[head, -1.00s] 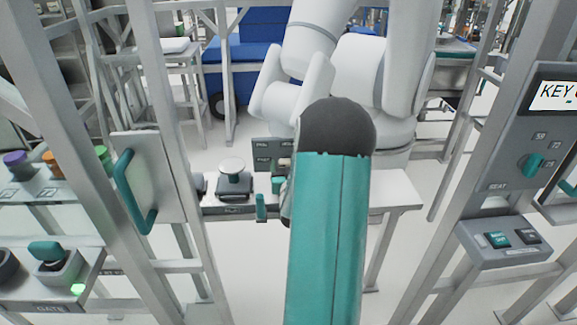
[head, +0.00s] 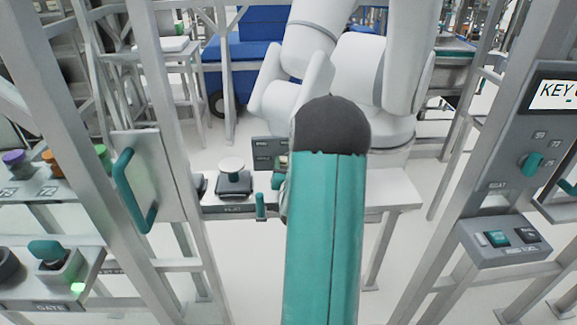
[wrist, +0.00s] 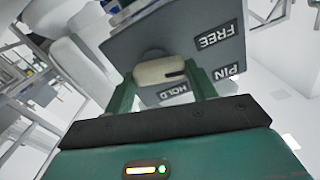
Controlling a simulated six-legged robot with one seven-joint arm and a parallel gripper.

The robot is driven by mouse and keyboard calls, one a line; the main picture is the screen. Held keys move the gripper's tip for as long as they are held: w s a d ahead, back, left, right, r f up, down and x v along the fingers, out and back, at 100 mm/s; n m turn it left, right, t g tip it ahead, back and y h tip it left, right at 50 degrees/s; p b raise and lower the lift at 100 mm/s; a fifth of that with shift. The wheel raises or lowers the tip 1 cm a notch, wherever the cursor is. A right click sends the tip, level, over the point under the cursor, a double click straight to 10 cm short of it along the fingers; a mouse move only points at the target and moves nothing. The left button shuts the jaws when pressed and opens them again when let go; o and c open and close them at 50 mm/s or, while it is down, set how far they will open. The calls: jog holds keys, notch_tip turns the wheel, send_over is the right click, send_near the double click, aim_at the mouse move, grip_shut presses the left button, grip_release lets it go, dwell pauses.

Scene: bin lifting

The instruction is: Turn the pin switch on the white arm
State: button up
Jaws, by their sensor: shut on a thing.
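The pin switch (wrist: 160,70) is a cream knob with a dark mark at its right end. It sits on a grey panel (wrist: 130,45) labelled FREE, PIN and HOLD, upside down in the wrist view. My gripper (wrist: 163,82) has its two green fingers on either side of the knob, shut on it. The white arm (head: 365,75) stands at the back in the head view. A dark panel with small labels (head: 268,150) is at its base, partly behind my own green arm link. The gripper itself is hidden there.
A white bench (head: 395,190) carries a box with a white round button (head: 232,165). A grey frame with a teal handle (head: 132,190) stands at left. A post with a key panel (head: 520,150) is at right. Open floor lies between bench and right post.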

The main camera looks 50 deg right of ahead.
jog(key=shift+s+d+m, duration=0.1)
jog(key=shift+d+m, duration=0.05)
jog(key=shift+m, duration=3.7)
jog(key=shift+s+d+m, duration=0.1)
jog(key=shift+m, duration=3.75)
jog(key=o, duration=1)
jog(key=shift+a, duration=0.1)
